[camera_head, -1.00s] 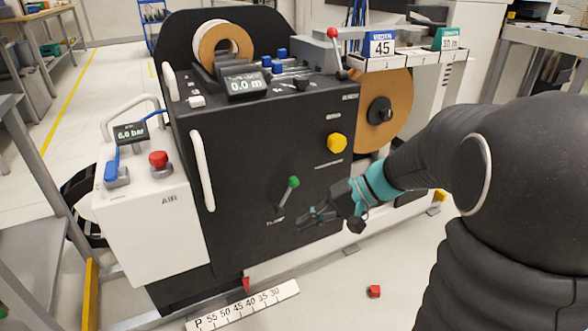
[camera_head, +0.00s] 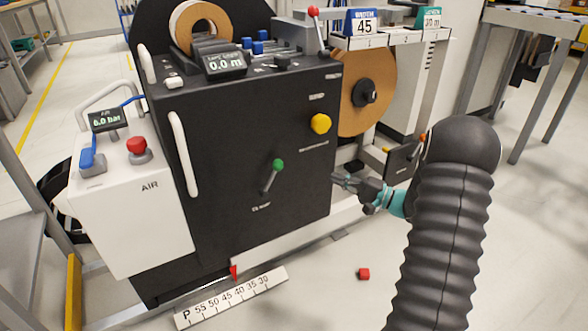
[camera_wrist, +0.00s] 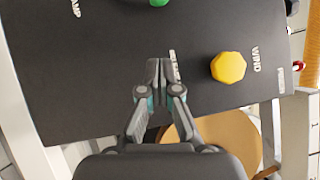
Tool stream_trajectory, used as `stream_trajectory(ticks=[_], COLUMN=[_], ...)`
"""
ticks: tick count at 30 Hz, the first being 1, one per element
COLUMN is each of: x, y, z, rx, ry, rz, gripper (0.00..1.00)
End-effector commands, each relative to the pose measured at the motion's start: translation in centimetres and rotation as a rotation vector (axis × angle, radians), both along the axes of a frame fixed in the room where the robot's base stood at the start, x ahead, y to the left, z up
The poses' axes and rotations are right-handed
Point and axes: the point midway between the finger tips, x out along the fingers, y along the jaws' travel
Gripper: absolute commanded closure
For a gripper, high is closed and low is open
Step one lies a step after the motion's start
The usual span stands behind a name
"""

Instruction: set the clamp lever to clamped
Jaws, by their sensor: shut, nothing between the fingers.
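The clamp lever (camera_head: 270,180) is on the dark front panel of the machine. It has a grey arm and a green knob, and leans up and slightly right from its pivot, with a label below. In the wrist view the green knob (camera_wrist: 159,2) is cut off by the top edge, and part of a label ending in "AMP" shows at upper left. My gripper (camera_head: 338,180) is to the right of the lever, near the panel's right edge, and apart from the lever. In the wrist view my gripper's fingertips (camera_wrist: 160,66) are together, with nothing between them.
A yellow knob (camera_head: 321,124) sits on the panel above my gripper. A white AIR box (camera_head: 130,215) with a red button stands at left. A brown roll (camera_head: 375,75) is behind right.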

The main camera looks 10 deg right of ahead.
Motion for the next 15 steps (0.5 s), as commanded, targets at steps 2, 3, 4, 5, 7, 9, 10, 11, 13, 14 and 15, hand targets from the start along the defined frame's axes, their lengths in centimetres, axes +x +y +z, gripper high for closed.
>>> stream_trajectory(ticks=[2, 3, 4, 5, 7, 9, 10, 11, 13, 14, 15], x=[0.0, 0.0, 0.0, 0.0, 0.2, 0.5, 0.7, 0.9, 1.5, 1.9, 2.3], y=[0.0, 0.0, 0.1, 0.1, 0.3, 0.8, 1.0, 1.3, 2.2, 2.6, 3.2], z=[0.0, 0.0, 0.0, 0.0, 0.1, 0.1, 0.2, 0.2, 0.3, 0.4, 0.5], rx=[-0.001, 0.0, 0.0, 0.0, -0.001, 0.0, 0.0, 0.0, -0.001, -0.001, -0.001], ry=[0.0, 0.001, 0.001, 0.001, 0.002, 0.001, 0.001, 0.001, 0.001, 0.001, 0.001], rz=[0.001, 0.001, 0.001, 0.001, 0.002, 0.003, 0.003, 0.004, 0.006, 0.005, 0.005], gripper=[1.0, 1.0, 1.0, 1.0, 1.0, 1.0, 1.0, 1.0, 1.0, 1.0, 1.0])
